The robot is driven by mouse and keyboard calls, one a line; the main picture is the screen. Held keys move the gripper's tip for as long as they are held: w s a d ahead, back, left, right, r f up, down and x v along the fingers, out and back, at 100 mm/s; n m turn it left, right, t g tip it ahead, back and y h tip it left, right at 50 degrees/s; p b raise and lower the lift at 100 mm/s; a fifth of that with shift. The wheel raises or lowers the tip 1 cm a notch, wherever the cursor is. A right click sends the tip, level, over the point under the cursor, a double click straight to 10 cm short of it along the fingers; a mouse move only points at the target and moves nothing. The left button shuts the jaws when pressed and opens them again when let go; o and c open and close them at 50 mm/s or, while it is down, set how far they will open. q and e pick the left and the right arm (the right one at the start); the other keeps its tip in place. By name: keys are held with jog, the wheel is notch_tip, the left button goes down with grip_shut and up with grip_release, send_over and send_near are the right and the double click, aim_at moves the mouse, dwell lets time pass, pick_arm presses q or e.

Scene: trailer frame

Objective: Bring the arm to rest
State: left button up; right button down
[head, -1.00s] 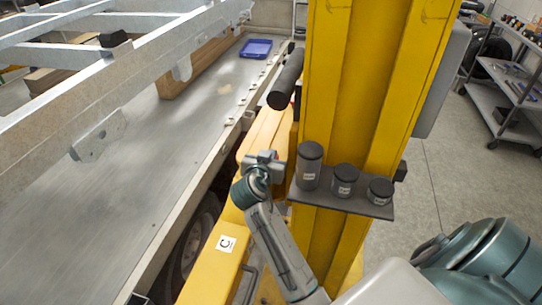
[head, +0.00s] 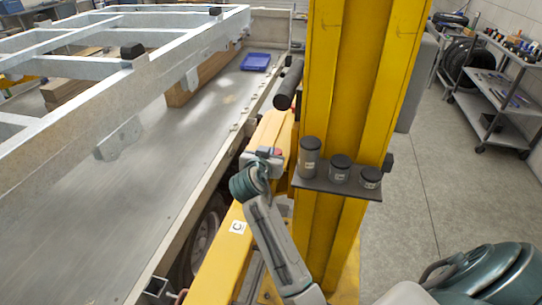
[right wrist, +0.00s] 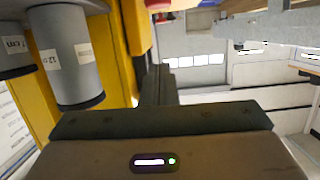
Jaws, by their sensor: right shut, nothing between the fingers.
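My right arm rises from the bottom of the head view, and its gripper (head: 266,160) is beside the yellow column, left of the canister shelf. The gripper is shut and empty. In the right wrist view its closed dark fingers (right wrist: 158,84) show at the centre, with nothing between them. They appear apart from the canisters. My left gripper is not in view.
A yellow column (head: 345,90) carries a small shelf (head: 335,187) with three dark canisters, the tallest (head: 309,157) nearest my gripper. A black cylinder (head: 288,86) juts out above. The trailer frame (head: 150,75) lies left, with a blue tray (head: 255,62). Open floor (head: 430,190) lies right.

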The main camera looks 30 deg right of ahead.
jog(key=s+a+f+n+g+y, duration=0.25)
jog(key=s+f+n+y, duration=0.25)
jog(key=s+f, duration=1.15)
jog(key=s+a+f+n+g+y, duration=0.1)
jog(key=s+a+n+g+y, duration=0.15)
jog(key=s, duration=0.75)
jog(key=s+a+n+g+y, duration=0.2)
jog(key=s+a+n, duration=0.1)
jog(key=s, duration=0.7)
notch_tip(320, 180, down, 31)
jog(key=d+g+b, duration=0.1)
jog(key=d+b, duration=0.1)
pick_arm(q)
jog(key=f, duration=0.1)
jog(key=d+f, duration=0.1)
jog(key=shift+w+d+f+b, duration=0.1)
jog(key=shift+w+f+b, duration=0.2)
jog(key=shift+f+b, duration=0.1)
pick_arm(e)
jog(key=s+d+f+g, duration=0.1)
jog(key=s+f, duration=1.7)
jog(key=f, duration=0.3)
jog(key=shift+s+d+f+m, duration=0.3)
jog(key=shift+s+f+m, duration=0.05)
